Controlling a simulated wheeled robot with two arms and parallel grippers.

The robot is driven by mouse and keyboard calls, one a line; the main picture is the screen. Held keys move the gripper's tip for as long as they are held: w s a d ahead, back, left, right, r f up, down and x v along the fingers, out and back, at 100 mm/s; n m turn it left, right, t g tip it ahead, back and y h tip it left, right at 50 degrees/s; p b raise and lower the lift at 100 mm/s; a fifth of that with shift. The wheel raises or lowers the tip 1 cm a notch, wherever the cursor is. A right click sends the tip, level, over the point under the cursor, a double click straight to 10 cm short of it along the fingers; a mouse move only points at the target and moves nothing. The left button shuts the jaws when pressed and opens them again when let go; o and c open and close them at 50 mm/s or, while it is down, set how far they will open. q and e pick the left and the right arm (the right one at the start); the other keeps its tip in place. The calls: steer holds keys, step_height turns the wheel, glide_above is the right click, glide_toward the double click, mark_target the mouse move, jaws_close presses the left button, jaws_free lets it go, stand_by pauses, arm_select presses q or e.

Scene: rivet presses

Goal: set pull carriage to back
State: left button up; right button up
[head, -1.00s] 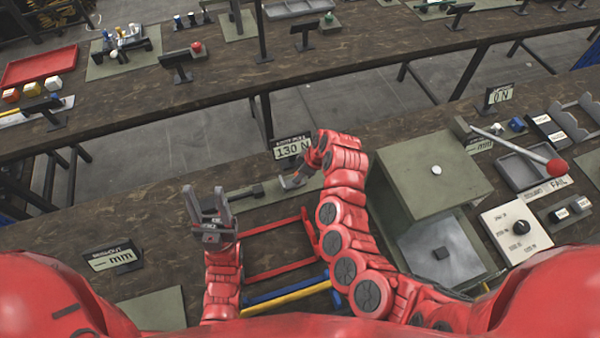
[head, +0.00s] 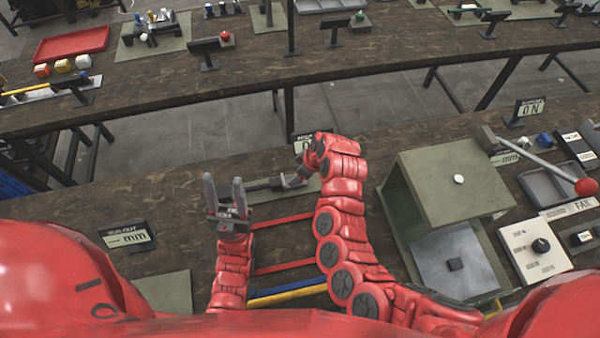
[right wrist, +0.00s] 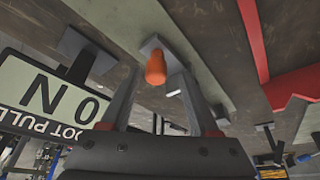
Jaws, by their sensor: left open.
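The pull station is a grey-green base plate (head: 240,195) with a dark bar and block (head: 268,185) on it, on the near bench. In the right wrist view an orange knob (right wrist: 155,68) on a grey block stands over the green plate (right wrist: 190,40). My right gripper (right wrist: 160,85) has its fingers spread on either side of the knob, with a gap visible on the right; in the head view it (head: 297,180) is at the plate's right end, partly hidden by my arm. My left gripper (head: 226,190) is open, empty and pointing up, left of the station.
A force display (right wrist: 45,95) reads 0 N; my right arm partly covers it in the head view. A red frame (head: 285,218) and yellow and blue bars (head: 290,292) lie nearer. A green press housing (head: 445,185) stands to the right. A run-out display (head: 127,236) stands left.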

steer(key=shift+d+r, duration=0.1)
steer(key=shift+d, duration=0.05)
steer(key=p+v, duration=0.6)
steer(key=v, duration=1.1)
